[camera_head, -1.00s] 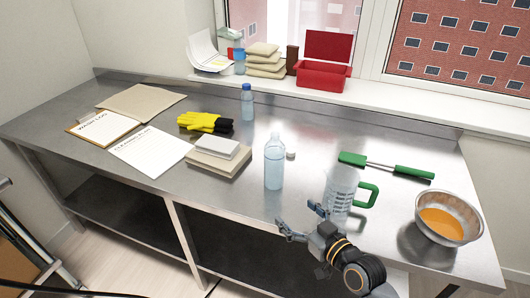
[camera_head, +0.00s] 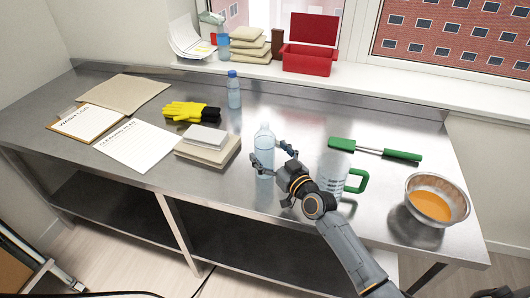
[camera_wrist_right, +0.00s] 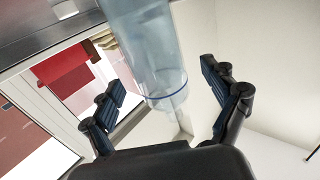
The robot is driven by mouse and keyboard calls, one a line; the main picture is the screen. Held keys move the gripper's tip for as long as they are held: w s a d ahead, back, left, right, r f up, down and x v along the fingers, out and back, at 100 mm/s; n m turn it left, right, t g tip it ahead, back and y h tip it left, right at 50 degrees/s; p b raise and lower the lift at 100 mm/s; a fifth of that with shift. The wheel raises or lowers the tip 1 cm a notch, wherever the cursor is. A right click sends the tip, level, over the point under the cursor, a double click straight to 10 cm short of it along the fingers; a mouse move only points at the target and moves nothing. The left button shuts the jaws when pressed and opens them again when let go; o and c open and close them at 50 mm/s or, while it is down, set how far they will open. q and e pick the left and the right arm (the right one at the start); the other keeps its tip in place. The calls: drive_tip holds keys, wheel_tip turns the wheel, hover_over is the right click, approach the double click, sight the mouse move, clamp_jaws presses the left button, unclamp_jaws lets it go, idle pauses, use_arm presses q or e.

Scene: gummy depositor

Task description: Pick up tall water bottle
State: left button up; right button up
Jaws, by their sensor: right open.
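The tall water bottle (camera_head: 264,138), clear and pale blue without a cap on it, stands upright on the steel table in the head view. My right gripper (camera_head: 273,160) is open at the bottle, with one finger at its left side and the other at its right. In the right wrist view the bottle (camera_wrist_right: 150,50) shows large in front of the open fingers (camera_wrist_right: 168,95). I cannot tell whether either finger touches it. My left gripper is not in view.
A smaller blue-capped bottle (camera_head: 234,92) stands behind, beside yellow-black gloves (camera_head: 190,111). Stacked boxes (camera_head: 206,149) lie left of the tall bottle. A green-handled jug (camera_head: 331,177), a green-handled tool (camera_head: 375,150) and a bowl of orange liquid (camera_head: 437,190) are to the right.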

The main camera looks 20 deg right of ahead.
sight(264, 137)
drive_tip(key=x, duration=0.2)
drive_tip(key=shift+w, duration=0.65)
drive_tip(key=shift+s, duration=0.1)
drive_tip(key=shift+c, duration=0.6)
drive_tip(key=c, duration=1.4)
drive_tip(key=shift+r, duration=0.6)
drive_tip(key=shift+c, duration=0.4)
wheel_tip(264, 137, up, 2)
drive_tip(key=shift+r+p, duration=0.15)
drive_tip(key=shift+p, duration=0.5)
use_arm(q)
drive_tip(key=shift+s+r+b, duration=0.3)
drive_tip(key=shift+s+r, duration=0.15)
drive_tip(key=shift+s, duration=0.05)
use_arm(e)
drive_tip(key=s+a+r, duration=0.1)
drive_tip(key=s+r, duration=0.8)
drive_tip(key=s, duration=0.5)
drive_tip(key=shift+r, duration=0.35)
drive_tip(key=shift+w+a, duration=0.1)
